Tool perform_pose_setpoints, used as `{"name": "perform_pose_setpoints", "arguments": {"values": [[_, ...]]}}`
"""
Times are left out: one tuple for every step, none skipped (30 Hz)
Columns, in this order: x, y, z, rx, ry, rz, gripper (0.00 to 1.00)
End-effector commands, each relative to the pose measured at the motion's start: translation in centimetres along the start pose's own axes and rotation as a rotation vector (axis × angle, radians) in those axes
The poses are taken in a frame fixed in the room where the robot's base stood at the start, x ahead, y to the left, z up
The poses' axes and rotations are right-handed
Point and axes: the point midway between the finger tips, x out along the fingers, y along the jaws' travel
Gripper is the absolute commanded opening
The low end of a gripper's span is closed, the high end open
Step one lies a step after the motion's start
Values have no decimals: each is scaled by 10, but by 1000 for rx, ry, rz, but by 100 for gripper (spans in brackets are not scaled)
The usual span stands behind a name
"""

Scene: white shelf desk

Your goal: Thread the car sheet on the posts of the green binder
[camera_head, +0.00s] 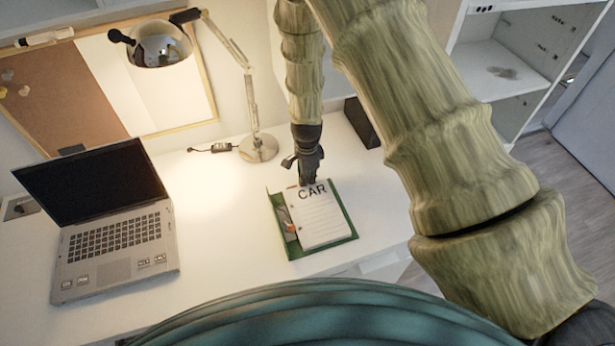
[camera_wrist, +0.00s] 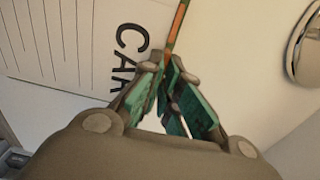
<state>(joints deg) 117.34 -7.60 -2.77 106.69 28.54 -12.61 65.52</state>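The green binder (camera_head: 345,236) lies open on the white desk. Its rim shows along the near and right sides, and a strip with its metal fittings (camera_head: 287,222) shows on the left. The lined car sheet (camera_head: 320,228), with "CAR" at its far end, lies over the binder, just right of the fittings. In the wrist view the sheet (camera_wrist: 75,40) is at upper left. My gripper (camera_head: 308,182) points down at the sheet's far edge. Its green-padded fingertips (camera_wrist: 164,72) are almost together, with that edge between them. Whether the sheet's holes sit on the posts cannot be seen.
A narrow orange and green strip (camera_wrist: 178,25) runs along the sheet's edge. An open laptop (camera_head: 118,245) stands at left, a desk lamp (camera_head: 258,149) behind the binder, and a dark box (camera_head: 362,122) at back right. Bare desk surrounds the binder.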

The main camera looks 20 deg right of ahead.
Motion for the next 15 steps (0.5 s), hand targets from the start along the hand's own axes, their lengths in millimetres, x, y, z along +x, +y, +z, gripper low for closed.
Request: {"name": "perform_pose_setpoints", "arguments": {"values": [[1,0,0,0,0,0,0],[1,0,0,0,0,0,0],[1,0,0,0,0,0,0],[2,0,0,0,0,0,0],[2,0,0,0,0,0,0],[2,0,0,0,0,0,0],[3,0,0,0,0,0,0],[3,0,0,0,0,0,0],[3,0,0,0,0,0,0],[4,0,0,0,0,0,0],[4,0,0,0,0,0,0],[4,0,0,0,0,0,0],[4,0,0,0,0,0,0],[5,0,0,0,0,0,0],[5,0,0,0,0,0,0]]}}
